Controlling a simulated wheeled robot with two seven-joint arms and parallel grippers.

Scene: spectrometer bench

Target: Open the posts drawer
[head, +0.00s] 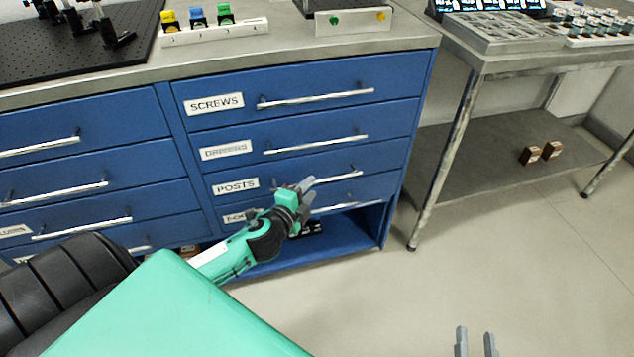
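The posts drawer (224,199) is the third blue drawer down in the right column, labelled POSTS, and looks shut and flush with its neighbours. Its silver bar handle (340,175) shows to the right of my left gripper, which covers the handle's left part. My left gripper (306,184) is at that handle, its grey fingertips over or right beside the bar. I cannot tell whether the fingers are closed around it. My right gripper (476,343) is at the bottom edge, over the floor, its two fingers apart with nothing between them.
The screws drawer (230,98) and another labelled drawer (240,146) are above, both shut. A partly hidden drawer is below, over an open shelf (340,243). A metal side table (447,142) stands to the right. Floor (400,300) in front of the cabinet is clear.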

